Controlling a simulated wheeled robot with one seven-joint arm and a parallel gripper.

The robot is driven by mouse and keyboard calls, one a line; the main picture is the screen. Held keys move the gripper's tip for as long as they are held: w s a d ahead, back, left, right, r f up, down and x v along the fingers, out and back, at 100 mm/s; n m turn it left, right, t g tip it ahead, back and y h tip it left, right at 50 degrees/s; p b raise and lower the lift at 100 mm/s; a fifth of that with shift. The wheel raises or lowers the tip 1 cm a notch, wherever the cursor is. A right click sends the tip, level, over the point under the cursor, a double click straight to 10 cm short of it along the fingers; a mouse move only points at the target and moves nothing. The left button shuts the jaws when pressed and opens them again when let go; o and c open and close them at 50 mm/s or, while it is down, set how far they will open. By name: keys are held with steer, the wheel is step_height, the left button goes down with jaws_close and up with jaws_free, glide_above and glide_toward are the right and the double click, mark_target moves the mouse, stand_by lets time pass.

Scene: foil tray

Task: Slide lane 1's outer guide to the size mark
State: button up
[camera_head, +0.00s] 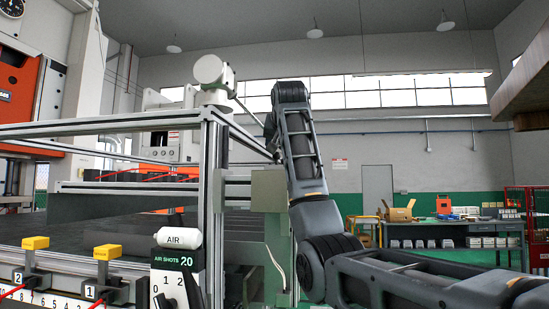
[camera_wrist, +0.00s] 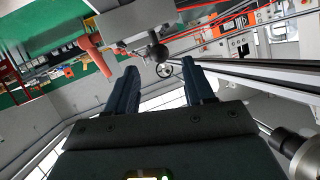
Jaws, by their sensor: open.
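In the head view, the lane 1 guide clamp (camera_head: 105,258) has a yellow top and stands beside a plate marked 1 at the lower left. A numbered scale (camera_head: 50,299) runs along the rail below it, with a red pointer near the clamp. I cannot tell which number is the size mark. My gripper (camera_wrist: 158,78) shows in the wrist view with two dark blue fingers apart and nothing between them. A black ball knob (camera_wrist: 157,52) appears beyond the fingertips. My gripper is far from the clamp; its fingers are not clear in the head view.
A second yellow-topped clamp (camera_head: 34,250), by the plate marked 2, stands further left. A post with an AIR SHOTS panel (camera_head: 178,262) stands right of clamp 1. Aluminium frame uprights (camera_head: 213,200) lie between my arm and the clamps. A workbench (camera_head: 455,232) stands at the far right.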

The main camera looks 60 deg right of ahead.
mark_target(277, 153)
steer(key=shift+p+x, duration=1.05)
steer(key=shift+x, duration=2.45)
jaws_close()
